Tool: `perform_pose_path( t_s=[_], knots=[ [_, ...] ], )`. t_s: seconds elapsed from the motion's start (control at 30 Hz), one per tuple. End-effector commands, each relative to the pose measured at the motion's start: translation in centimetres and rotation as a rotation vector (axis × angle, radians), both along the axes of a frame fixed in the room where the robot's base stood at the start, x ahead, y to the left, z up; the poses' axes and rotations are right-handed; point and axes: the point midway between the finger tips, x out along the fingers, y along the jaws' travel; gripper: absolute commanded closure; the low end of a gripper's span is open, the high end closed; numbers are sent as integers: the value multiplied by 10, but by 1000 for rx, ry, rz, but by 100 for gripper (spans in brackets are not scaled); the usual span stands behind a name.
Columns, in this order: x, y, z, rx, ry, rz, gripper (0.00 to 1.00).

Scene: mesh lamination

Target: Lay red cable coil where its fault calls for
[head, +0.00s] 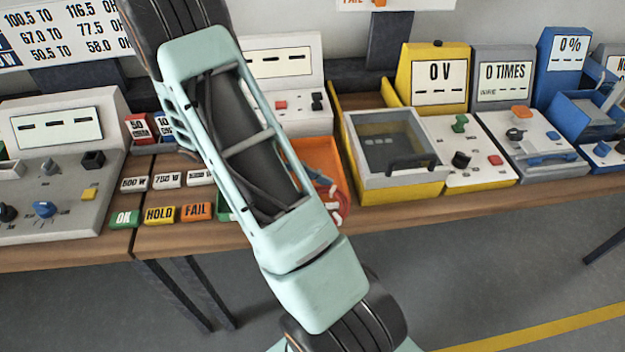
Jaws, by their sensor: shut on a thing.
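A red coil-like thing (337,203), likely the red cable coil, shows in part at the bench's front edge, just right of my arm. A pale mark shows on it, and the rest is hidden behind my arm. Behind it is an orange tray (318,152), also partly covered. I cannot tell whether the coil lies in the tray or is held over it.
Green OK (124,219), yellow HOLD (160,214) and orange FAIL (196,211) blocks stand at the bench's front left. A grey meter (65,122) is at left. A yellow tester with a clear-lidded box (395,145) and a grey counter unit (503,75) are at right.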

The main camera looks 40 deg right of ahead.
Motion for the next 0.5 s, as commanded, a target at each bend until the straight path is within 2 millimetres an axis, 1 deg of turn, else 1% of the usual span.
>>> perform_pose_path(
  t_s=[0.03,0.1,0.2,0.3,0.4,0.47,0.5],
  knots=[
    [15,-14,4,-2,-5,94,57],
    [36,-31,13,-1,-6,223,57],
    [66,-49,27,-2,-6,379,57],
    [92,-60,39,-2,-5,496,57],
    [108,-65,47,-1,-3,568,57],
    [114,-66,45,0,0,590,57],
    [115,-67,41,1,2,598,57]
  ],
)
